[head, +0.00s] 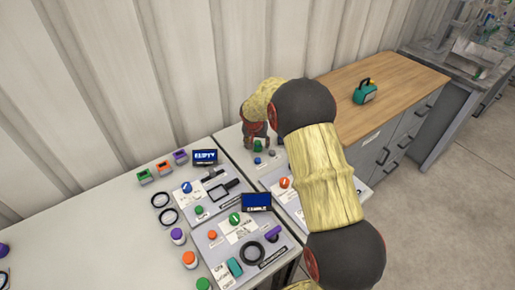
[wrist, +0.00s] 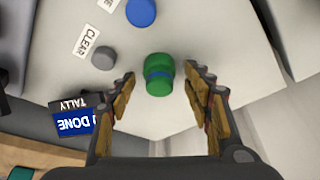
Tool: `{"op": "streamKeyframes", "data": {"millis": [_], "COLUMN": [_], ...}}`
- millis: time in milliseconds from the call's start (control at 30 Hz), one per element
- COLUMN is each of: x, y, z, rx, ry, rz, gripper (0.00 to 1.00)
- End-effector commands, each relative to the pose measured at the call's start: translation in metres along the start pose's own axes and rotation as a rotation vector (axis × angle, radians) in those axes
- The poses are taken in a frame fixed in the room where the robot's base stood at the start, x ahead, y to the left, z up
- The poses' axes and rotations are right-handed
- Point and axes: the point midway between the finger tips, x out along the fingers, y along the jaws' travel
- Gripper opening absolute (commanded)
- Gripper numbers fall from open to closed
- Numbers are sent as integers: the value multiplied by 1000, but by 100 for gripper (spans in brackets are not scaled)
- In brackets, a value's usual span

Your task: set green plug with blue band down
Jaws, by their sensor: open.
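The green plug with blue band (wrist: 159,75) shows in the wrist view on a light grey panel (wrist: 205,35), between the tips of my gripper (wrist: 160,70). The jaws are open, with a gap visible on each side of the plug. In the head view the green plug (head: 258,146) is a small green shape under my gripper (head: 257,141), partly covered by the fingers. From these views I cannot tell exactly how the plug's base meets the panel.
A blue round button (wrist: 141,12) and a grey button (wrist: 103,58) beside a CLEAR label are close to the plug. A blue TALLY display (wrist: 75,122) stands at lower left in the wrist view. A teal case (head: 365,92) sits on the wooden worktop (head: 400,75).

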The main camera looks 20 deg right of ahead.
Motion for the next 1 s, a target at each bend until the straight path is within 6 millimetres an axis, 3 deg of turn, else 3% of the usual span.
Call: {"op": "streamKeyframes", "data": {"millis": [100, 1000], "x": [-1, -1], "y": [0, 0], "z": [0, 0], "rx": [0, 0], "ry": [1, 0], "rz": [0, 0], "gripper": [50, 1]}}
